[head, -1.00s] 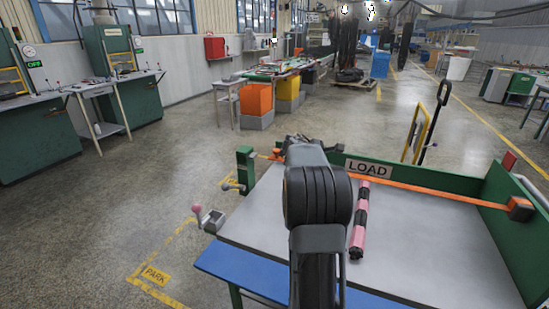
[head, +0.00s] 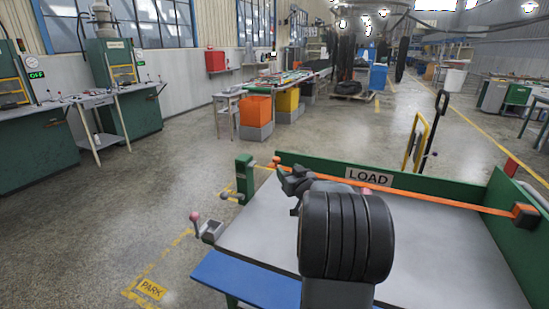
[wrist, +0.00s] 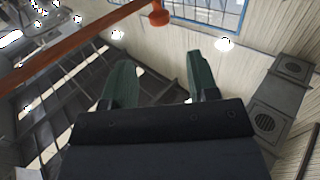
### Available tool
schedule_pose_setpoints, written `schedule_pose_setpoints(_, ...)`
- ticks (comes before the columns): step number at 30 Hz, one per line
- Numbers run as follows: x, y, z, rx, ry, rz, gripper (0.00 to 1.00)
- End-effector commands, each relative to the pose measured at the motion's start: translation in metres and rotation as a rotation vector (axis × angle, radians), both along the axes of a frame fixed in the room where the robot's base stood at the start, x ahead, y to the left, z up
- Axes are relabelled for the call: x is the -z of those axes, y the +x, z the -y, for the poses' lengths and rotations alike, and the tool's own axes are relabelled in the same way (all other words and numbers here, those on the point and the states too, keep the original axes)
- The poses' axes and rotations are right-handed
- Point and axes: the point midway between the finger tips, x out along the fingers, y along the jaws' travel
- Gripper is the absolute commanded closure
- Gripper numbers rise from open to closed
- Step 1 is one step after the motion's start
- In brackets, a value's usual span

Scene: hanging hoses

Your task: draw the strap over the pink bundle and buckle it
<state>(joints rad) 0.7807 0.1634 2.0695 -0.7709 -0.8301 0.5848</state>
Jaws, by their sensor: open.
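The pink bundle is almost wholly hidden behind my arm; only a small pink bit (head: 366,191) shows below the sign. My gripper (head: 282,176) is by the strap's left end. In the wrist view its green fingers (wrist: 158,80) are apart with nothing between them. The strap (wrist: 75,48) crosses beyond them, with its orange knob (wrist: 158,14) at the top.
The grey tabletop (head: 440,250) looks bare to the right of my arm. The green LOAD board (head: 420,185) edges its back. A green post (head: 245,175) and a pink-knobbed lever (head: 196,217) stand at the left.

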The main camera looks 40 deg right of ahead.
Motion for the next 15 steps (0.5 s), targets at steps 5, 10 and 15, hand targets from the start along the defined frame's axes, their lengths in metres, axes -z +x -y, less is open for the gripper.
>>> schedule_pose_setpoints(5,0.001,0.031,0.006,-0.003,0.0,-0.002,0.46)
schedule_pose_setpoints(10,0.001,0.063,0.014,-0.003,0.0,-0.003,0.46)
schedule_pose_setpoints(15,0.001,0.091,0.021,-0.002,-0.001,-0.002,0.46)
